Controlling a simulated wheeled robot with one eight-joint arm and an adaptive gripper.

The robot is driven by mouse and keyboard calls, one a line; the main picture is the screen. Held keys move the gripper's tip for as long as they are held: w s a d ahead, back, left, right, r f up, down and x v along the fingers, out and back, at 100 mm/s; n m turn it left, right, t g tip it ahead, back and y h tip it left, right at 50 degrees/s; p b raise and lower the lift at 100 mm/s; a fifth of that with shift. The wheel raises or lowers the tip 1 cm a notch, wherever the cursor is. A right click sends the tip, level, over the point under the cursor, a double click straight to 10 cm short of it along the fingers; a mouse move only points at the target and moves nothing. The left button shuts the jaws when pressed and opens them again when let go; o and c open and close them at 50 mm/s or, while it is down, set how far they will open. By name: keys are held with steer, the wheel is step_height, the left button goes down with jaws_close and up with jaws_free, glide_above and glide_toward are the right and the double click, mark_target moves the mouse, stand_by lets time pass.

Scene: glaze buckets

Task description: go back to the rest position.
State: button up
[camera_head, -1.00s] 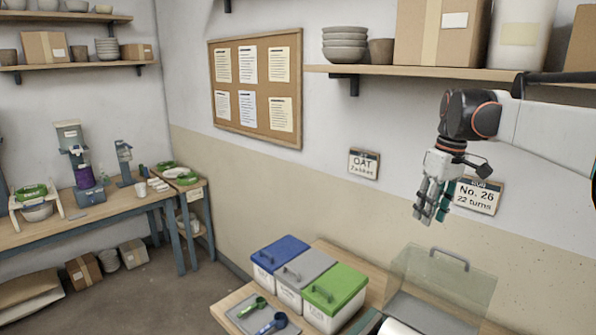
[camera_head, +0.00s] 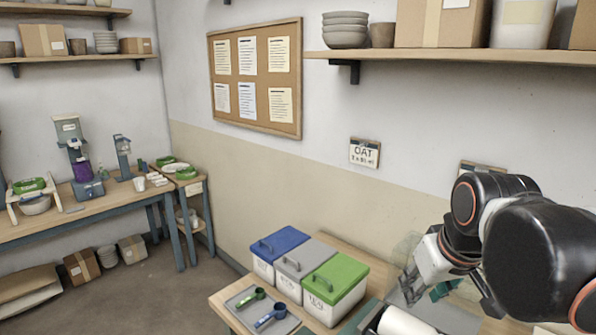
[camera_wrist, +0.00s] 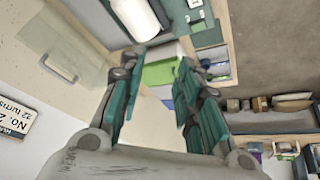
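My gripper (camera_head: 440,288) is at the lower right of the head view, low over the right end of the near table and partly hidden behind my own arm. In the wrist view my gripper (camera_wrist: 160,62) has its two teal-padded fingers apart, with nothing held between them. The green-lidded bin (camera_head: 335,283) stands to its left, beside the grey-lidded bin (camera_head: 302,264) and the blue-lidded bin (camera_head: 278,248).
A tray (camera_head: 243,301) with a green scoop (camera_head: 250,297) and a blue scoop (camera_head: 270,317) lies before the bins. A white roll (camera_head: 402,322) is close to my gripper. The wall shelf (camera_head: 450,57) hangs above. Floor at left is open.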

steer(key=s+a+f+m+t+b, duration=0.1)
steer(key=s+a+f+t, duration=0.1)
steer(key=s+f, duration=0.5)
step_height(320, 180, down, 2)
steer(key=shift+s+f+m+b, duration=0.25)
steer(key=shift+s+m+b, duration=0.05)
steer(key=shift+s, duration=0.1)
steer(key=shift+d, duration=0.15)
stand_by(0.5)
